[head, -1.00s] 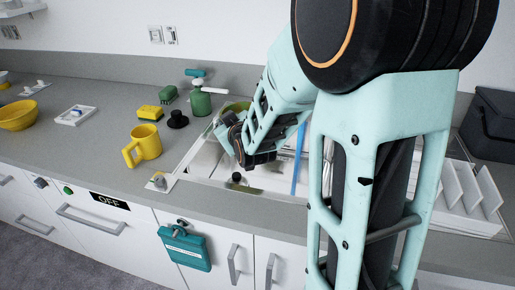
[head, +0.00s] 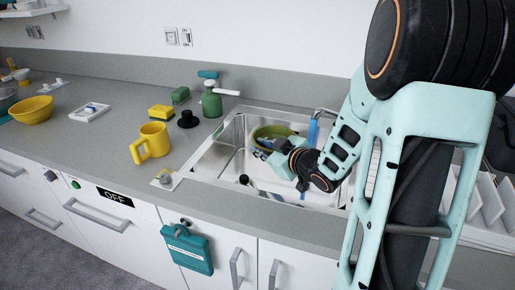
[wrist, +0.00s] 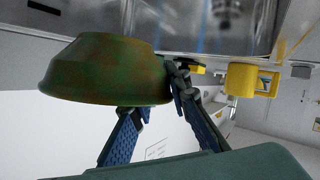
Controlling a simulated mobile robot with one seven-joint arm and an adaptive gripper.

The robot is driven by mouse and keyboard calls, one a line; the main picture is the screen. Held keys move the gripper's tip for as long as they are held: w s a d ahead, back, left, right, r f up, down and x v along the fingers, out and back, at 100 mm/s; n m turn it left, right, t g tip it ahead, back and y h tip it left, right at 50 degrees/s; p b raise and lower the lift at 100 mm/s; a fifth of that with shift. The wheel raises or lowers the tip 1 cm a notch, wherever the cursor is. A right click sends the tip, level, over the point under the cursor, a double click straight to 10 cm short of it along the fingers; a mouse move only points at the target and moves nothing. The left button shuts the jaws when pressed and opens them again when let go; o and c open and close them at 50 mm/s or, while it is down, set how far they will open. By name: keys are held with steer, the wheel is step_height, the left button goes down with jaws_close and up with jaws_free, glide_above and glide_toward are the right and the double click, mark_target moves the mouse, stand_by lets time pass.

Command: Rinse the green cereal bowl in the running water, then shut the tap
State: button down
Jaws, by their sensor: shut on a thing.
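The green bowl (head: 270,131) is at the back of the sink (head: 208,163), tilted, with its lower part hidden by my gripper (head: 265,153). In the wrist view the bowl (wrist: 100,70) is mottled green and brown, and my fingers are shut on its edge. A grey tap (head: 325,111) stands behind the sink, partly hidden by my arm. A blue streak (head: 314,131), which looks like the running water, shows below the tap, right of the bowl and apart from its visible part. The tap's handle cannot be made out.
A yellow mug (head: 152,141), black knob-shaped thing (head: 187,119), yellow sponge (head: 161,111) and green dispenser (head: 212,103) stand left of the sink. A white dish rack (head: 488,205) is at the right.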

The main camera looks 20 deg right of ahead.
steer(key=w+d+f+p, duration=0.2)
steer(key=w+d, duration=0.5)
steer(key=d, duration=0.3)
steer(key=shift+d+f, duration=0.25)
steer(key=shift+d, duration=0.05)
stand_by(0.6)
steer(key=shift+s+d, duration=0.1)
steer(key=shift+s+d, duration=0.25)
steer(key=shift+s, duration=0.1)
steer(key=shift+w+a, duration=0.1)
steer(key=shift+w, duration=0.05)
steer(key=shift+w+a, duration=0.3)
steer(key=shift+w, duration=0.1)
steer(key=shift+s+d, duration=0.15)
stand_by(0.4)
